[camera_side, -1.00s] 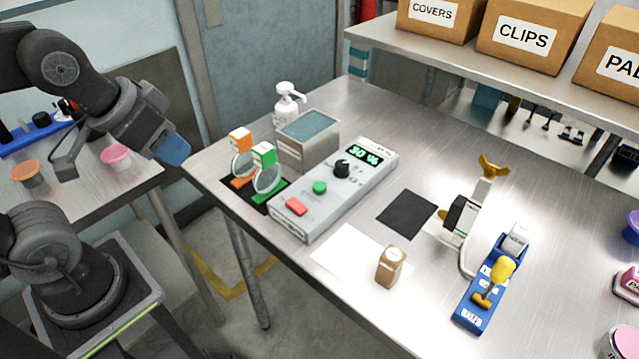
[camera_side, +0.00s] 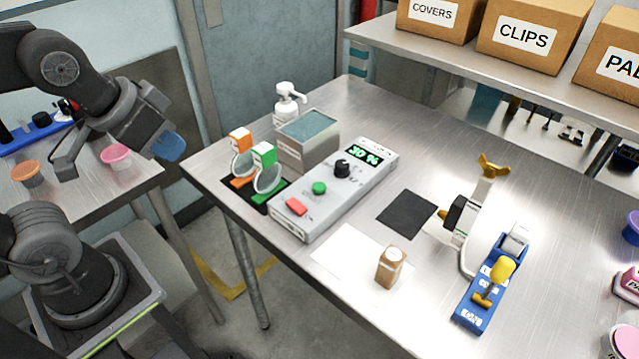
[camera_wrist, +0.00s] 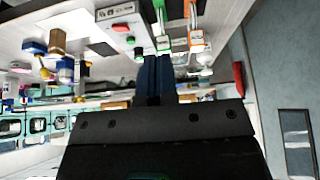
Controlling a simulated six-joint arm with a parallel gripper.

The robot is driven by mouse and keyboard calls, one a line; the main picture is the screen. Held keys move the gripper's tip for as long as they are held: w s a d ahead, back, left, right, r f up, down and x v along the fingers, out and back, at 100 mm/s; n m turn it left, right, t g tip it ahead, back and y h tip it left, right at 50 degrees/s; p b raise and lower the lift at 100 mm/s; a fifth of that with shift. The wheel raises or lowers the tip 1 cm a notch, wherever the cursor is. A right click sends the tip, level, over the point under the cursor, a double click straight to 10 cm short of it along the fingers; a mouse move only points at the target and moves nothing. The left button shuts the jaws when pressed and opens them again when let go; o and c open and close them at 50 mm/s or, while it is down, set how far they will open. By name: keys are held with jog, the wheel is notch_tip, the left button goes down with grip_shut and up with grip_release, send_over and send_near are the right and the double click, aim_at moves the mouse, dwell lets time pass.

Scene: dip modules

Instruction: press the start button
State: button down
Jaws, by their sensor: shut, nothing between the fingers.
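The control box (camera_side: 335,195) lies on the metal table, with a lit green display reading 30 %, a black knob (camera_side: 342,167), a green button (camera_side: 319,188) and a red button (camera_side: 296,206). Which button is start I cannot read from a label. My gripper (camera_side: 170,148) is shut and empty, off to the left of the table and well apart from the box. In the wrist view the blue fingertips (camera_wrist: 154,70) are together, and the green button (camera_wrist: 130,41) and red button (camera_wrist: 121,28) show up and left of them.
An orange and a green holder with round discs (camera_side: 266,172) stand left of the box. A grey bath (camera_side: 308,140) and pump bottle (camera_side: 288,104) stand behind. A small brown bottle (camera_side: 390,267), blue device (camera_side: 490,285) and clamp stand (camera_side: 468,220) are to the right.

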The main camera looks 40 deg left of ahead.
dwell(0.7)
jog(key=m+t+y, duration=0.1)
jog(key=m+t, duration=0.3)
jog(key=m, duration=0.4)
send_over(321, 188)
notch_tip(321, 188, down, 3)
jog(key=shift+f, duration=0.1)
jog(key=shift+f, duration=0.1)
jog(key=shift+f, duration=4.3)
jog(key=shift+f, duration=0.2)
jog(key=shift+f, duration=0.2)
